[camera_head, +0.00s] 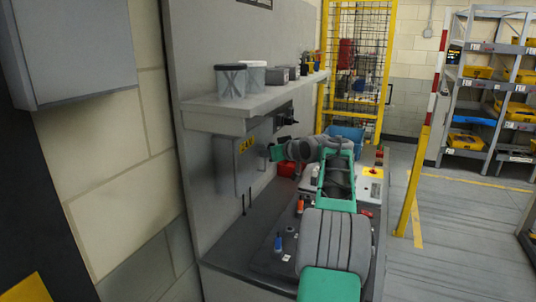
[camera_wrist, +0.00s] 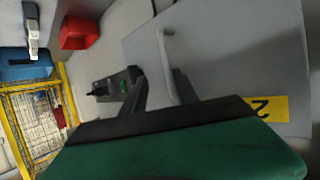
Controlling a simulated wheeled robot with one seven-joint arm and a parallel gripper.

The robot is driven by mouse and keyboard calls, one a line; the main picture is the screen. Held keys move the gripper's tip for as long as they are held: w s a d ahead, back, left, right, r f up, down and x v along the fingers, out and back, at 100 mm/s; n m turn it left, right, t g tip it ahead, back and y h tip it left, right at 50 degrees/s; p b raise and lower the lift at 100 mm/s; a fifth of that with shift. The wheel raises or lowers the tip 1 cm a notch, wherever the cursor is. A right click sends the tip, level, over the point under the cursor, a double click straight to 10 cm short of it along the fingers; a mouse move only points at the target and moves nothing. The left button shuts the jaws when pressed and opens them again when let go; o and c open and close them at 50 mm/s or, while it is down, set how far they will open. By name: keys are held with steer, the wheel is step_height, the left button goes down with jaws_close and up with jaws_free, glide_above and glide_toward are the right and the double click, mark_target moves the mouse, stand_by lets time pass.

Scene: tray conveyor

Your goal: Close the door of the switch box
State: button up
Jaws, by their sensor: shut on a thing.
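The switch box door (camera_head: 250,172) is a flat grey panel with a yellow label, below the shelf in the head view. In the wrist view the door (camera_wrist: 235,60) fills the upper right, with its yellow label (camera_wrist: 268,109) at the lower right. A pale bar handle (camera_wrist: 166,50) stands out from the door. My gripper (camera_wrist: 160,92) is at this handle and shut on it, its dark fingers partly hiding it. In the head view my gripper (camera_head: 272,152) is at the door's right side. How far the door is open is hard to tell; the box interior is hidden.
A shelf (camera_head: 255,100) with clear containers (camera_head: 231,80) and small grey boxes juts out above the door. A workbench (camera_head: 245,240) with controls lies below. A red bin (camera_head: 287,169) and a blue bin (camera_head: 346,134) are near my arm. The floor at right is open.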

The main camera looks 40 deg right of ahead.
steer(key=shift+o, duration=0.9)
steer(key=shift+f, duration=0.15)
steer(key=shift+w+a, duration=0.1)
steer(key=b+v, duration=0.2)
steer(key=v, duration=0.5)
steer(key=shift+s, duration=0.4)
